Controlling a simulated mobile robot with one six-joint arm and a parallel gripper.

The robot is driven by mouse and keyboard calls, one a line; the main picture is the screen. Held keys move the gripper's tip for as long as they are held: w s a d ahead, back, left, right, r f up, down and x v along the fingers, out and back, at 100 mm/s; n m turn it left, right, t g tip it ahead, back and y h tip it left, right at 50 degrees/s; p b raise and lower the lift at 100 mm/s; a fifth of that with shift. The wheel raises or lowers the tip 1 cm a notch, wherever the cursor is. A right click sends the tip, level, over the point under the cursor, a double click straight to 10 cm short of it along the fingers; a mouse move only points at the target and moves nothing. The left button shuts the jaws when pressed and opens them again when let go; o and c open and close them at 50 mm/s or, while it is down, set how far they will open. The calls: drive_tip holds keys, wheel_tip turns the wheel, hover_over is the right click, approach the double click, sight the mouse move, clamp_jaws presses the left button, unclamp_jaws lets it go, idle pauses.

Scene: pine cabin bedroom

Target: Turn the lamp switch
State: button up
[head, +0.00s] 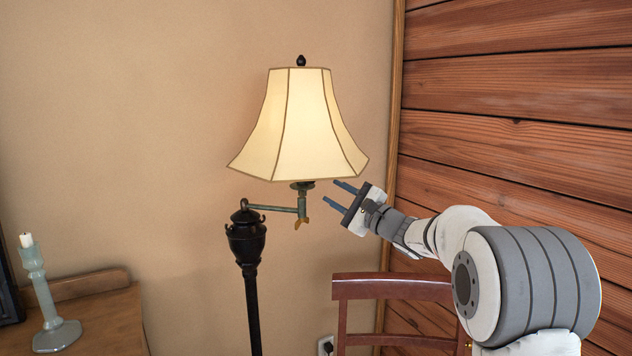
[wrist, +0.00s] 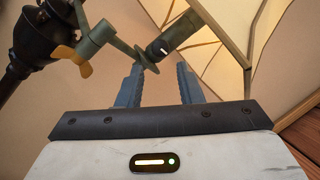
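The floor lamp has a cream panelled shade (head: 297,130), a dark post (head: 250,290) and a greenish side arm (head: 270,208) below the shade. A small brass-coloured key (head: 302,222), which looks like the switch, hangs at the end of the side arm. It also shows in the wrist view, left of the fingers (wrist: 72,60). The socket (wrist: 170,40) stands above the fingers there. My gripper (head: 330,190) is right of the key and slightly higher, below the shade's right edge. Its two blue-grey fingers (wrist: 159,72) are apart, with nothing held between them.
A chair back (head: 392,288) stands below my arm. A wooden desk (head: 100,315) with a candlestick (head: 42,290) is at the lower left. A plank wall (head: 520,125) rises at the right. The plain wall left of the lamp has open space before it.

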sight(312, 182)
drive_tip(key=p+x, duration=0.1)
drive_tip(key=x, duration=0.6)
drive_tip(key=shift+c, duration=0.3)
drive_tip(key=shift+f, duration=0.1)
drive_tip(key=c, duration=0.6)
drive_tip(key=shift+a, duration=0.15)
drive_tip(key=shift+c, duration=0.2)
drive_tip(key=shift+f+m, duration=0.2)
drive_tip(key=shift+m, duration=0.1)
drive_tip(key=shift+s+f+m+t+h+b, duration=0.1)
drive_tip(key=shift+m+t+h+b, duration=0.4)
drive_tip(key=shift+m+b, duration=0.9)
drive_tip(key=shift+r+m+t+h+b, duration=0.1)
drive_tip(key=shift+m+t+h+b, duration=0.15)
drive_tip(key=shift+m+t+b, duration=1.15)
drive_tip(key=shift+s+f+m+t+h+b, duration=0.1)
drive_tip(key=shift+m+h+b, duration=0.25)
drive_tip(key=shift+m+b, duration=1.1)
drive_tip(key=shift+m+p, duration=0.35)
drive_tip(key=shift+m, duration=0.4)
